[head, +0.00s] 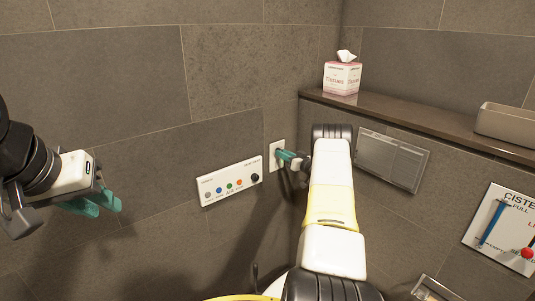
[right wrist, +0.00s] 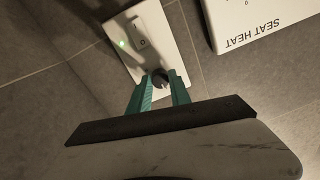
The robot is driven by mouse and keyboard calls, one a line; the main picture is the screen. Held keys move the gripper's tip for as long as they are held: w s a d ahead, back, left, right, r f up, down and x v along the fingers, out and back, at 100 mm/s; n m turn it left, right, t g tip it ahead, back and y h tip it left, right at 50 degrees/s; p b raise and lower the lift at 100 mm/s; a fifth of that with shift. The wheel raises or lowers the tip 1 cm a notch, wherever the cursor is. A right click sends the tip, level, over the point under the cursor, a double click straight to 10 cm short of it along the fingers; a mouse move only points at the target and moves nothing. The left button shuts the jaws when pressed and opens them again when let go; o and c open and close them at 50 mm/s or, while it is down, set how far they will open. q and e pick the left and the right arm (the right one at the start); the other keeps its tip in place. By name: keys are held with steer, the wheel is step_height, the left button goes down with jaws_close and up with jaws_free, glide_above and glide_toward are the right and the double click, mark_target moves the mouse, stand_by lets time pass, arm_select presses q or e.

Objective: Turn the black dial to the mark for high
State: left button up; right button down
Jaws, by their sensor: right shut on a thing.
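A black dial (head: 255,177) sits at the right end of a white control panel (head: 222,187) on the tiled wall. The panel also shows in the right wrist view (right wrist: 265,22), upside down, with "SEAT HEAT" lettering; the dial is outside that view. My right gripper (head: 287,157) is at a separate small white wall plate (head: 275,146), beside the panel. In the right wrist view, its teal fingers (right wrist: 161,92) are shut on a dark round piece (right wrist: 160,77) at the plate's end. My left gripper (head: 102,206) is open and empty, away from the wall.
The white plate carries a rocker switch (right wrist: 139,43) and a lit green light. Several coloured buttons line the control panel. A tissue box (head: 342,78) stands on the ledge (head: 400,108); a cistern panel (head: 502,228) is at far right. My right arm covers the wall right of the plate.

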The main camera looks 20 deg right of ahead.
steer(key=shift+m, duration=0.3)
steer(key=m, duration=1.4)
steer(key=m+t+h, duration=0.1)
steer(key=m, duration=1.3)
steer(key=shift+s+a, duration=0.1)
steer(key=shift+m, duration=0.3)
steer(key=c, duration=1.2)
jaws_free()
steer(key=shift+r, duration=0.1)
